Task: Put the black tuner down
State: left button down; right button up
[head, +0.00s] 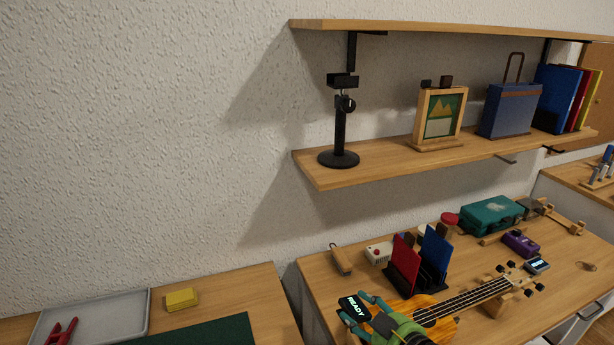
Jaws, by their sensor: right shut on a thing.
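The black tuner (354,309), with a lit screen reading READY, is at the bottom centre of the head view, over the front left part of the wooden desk. My right gripper (366,311), teal and green, is shut on it. The gripper and arm overlap the body of a ukulele (436,308) in the view. Whether the tuner touches the desk cannot be told. My left gripper is not in view.
Red and blue folders stand in a black holder (432,279) behind the gripper. A wooden-handled tool (341,260), a white and red box (378,253), a purple pedal (520,243) and a teal case (491,214) lie further back. A shelf (315,172) hangs above.

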jog(key=d+r+m+t+h, duration=0.2)
jog(key=d+r+m+h, duration=0.2)
jog(key=d+r+h, duration=0.1)
jog(key=shift+s+d+r+m, duration=0.15)
jog(key=shift+d+m, duration=0.25)
jog(key=shift+d, duration=0.3)
jog(key=d+r+m+h, duration=0.1)
jog(key=s+d+r+m+h, duration=0.1)
jog(key=d+h, duration=0.1)
jog(key=s+d+r+m+h, duration=0.1)
jog(key=d, duration=0.1)
jog(key=shift+s+m+h, duration=0.15)
jog(key=shift+m+h, duration=0.15)
jog(key=shift+h, duration=0.1)
jog(key=s+d+r+m+g+h, duration=0.3)
jog(key=s+d+m+g+h, duration=0.3)
jog(key=s+d+m+h, duration=0.3)
jog(key=shift+s+a+f+n+t+y, duration=0.2)
jog(key=shift+a+f+n+t+y, duration=0.5)
jog(key=shift+a, duration=1.55)
jog(key=shift+s+a+f+n+t+y, duration=0.25)
jog(key=shift+a+n+t+y, duration=0.7)
jog(key=shift+a, duration=1.25)
jog(key=shift+s+a+f+n+t+y, duration=0.15)
jog(key=shift+a+f+n+t+y, duration=0.35)
jog(key=shift+a+n+y, duration=1.25)
